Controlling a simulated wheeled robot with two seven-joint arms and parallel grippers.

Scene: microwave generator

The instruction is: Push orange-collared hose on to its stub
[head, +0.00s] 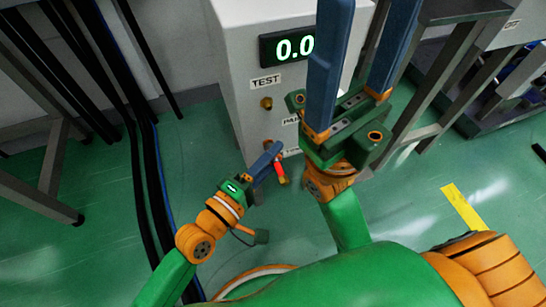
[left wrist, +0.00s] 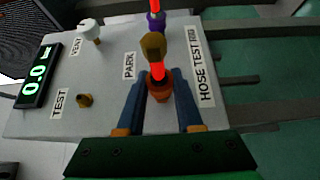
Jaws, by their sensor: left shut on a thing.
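My left gripper (head: 268,162) is low in front of the white panel box, shut on the orange collar. In the left wrist view its two blue fingers (left wrist: 160,100) lie on either side of the orange collar (left wrist: 160,90). A bright red hose length (left wrist: 157,71) rises from the collar towards a brass hex piece (left wrist: 153,46); I cannot tell how these join. In the head view the red hose (head: 280,168) shows beside the fingertips. A brass stub (left wrist: 85,100) stands by the TEST label, apart from the gripper; it also shows in the head view (head: 266,103). My right gripper (head: 364,50) is open and empty in the foreground.
The panel box (head: 235,60) carries a display (head: 287,46) reading 0.0. The left wrist view shows a white VENT knob (left wrist: 90,28), a PARK label (left wrist: 129,65) and a purple collar (left wrist: 156,21). Metal frames stand at both sides; green floor lies between.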

